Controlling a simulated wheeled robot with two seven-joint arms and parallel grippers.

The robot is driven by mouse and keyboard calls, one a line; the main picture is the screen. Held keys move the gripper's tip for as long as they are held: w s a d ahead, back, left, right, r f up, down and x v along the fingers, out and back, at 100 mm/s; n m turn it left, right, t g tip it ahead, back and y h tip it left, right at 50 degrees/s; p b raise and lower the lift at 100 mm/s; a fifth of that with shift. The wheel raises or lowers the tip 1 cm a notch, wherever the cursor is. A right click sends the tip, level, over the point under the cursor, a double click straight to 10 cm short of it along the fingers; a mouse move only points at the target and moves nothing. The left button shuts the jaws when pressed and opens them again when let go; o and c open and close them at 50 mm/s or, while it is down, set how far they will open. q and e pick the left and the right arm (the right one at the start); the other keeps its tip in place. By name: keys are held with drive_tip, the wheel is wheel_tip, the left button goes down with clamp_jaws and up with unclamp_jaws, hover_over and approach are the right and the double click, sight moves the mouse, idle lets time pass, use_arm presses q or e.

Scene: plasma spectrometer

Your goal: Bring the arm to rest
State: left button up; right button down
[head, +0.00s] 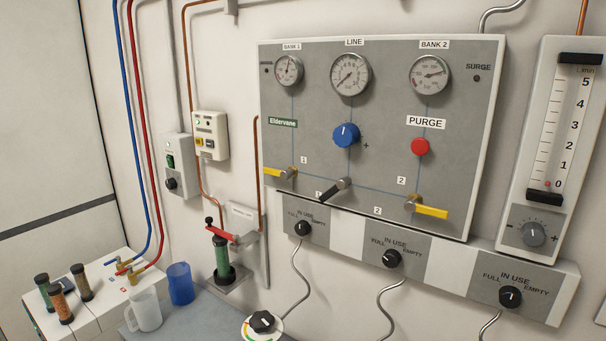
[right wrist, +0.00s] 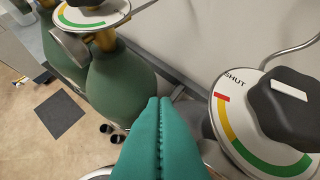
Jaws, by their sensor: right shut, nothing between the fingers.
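My right gripper (right wrist: 160,103) shows in the right wrist view as two teal fingers pressed together, shut and empty. It points between a green gas cylinder (right wrist: 118,80) on the left and a round valve dial with a black knob (right wrist: 285,105) on the right, apart from the knob. The dial is marked SHUT and has a red, yellow and green band. Neither gripper shows in the head view, and my left gripper is in no view.
A grey gauge panel (head: 385,105) with a blue knob (head: 346,135), red button (head: 420,147) and yellow levers hangs on the wall. A flow meter (head: 560,130) is at right. Jugs (head: 180,284) stand at lower left. A second dial (right wrist: 92,10) tops the cylinder.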

drive_tip(key=s+f+g, duration=0.3)
drive_tip(key=s, duration=0.4)
drive_tip(key=s+f+g, duration=0.2)
drive_tip(key=s+f, duration=0.1)
drive_tip(key=s, duration=0.3)
wheel_tip(320, 180, down, 24)
drive_tip(key=f+n+g, duration=0.1)
drive_tip(key=s+d+f+g, duration=0.1)
drive_tip(key=s+d+f, duration=0.2)
drive_tip(key=s+f, duration=1.3)
drive_tip(key=shift+s+f, duration=0.4)
drive_tip(key=shift+s, duration=0.25)
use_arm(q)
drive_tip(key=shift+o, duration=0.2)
use_arm(e)
drive_tip(key=shift+d, duration=0.1)
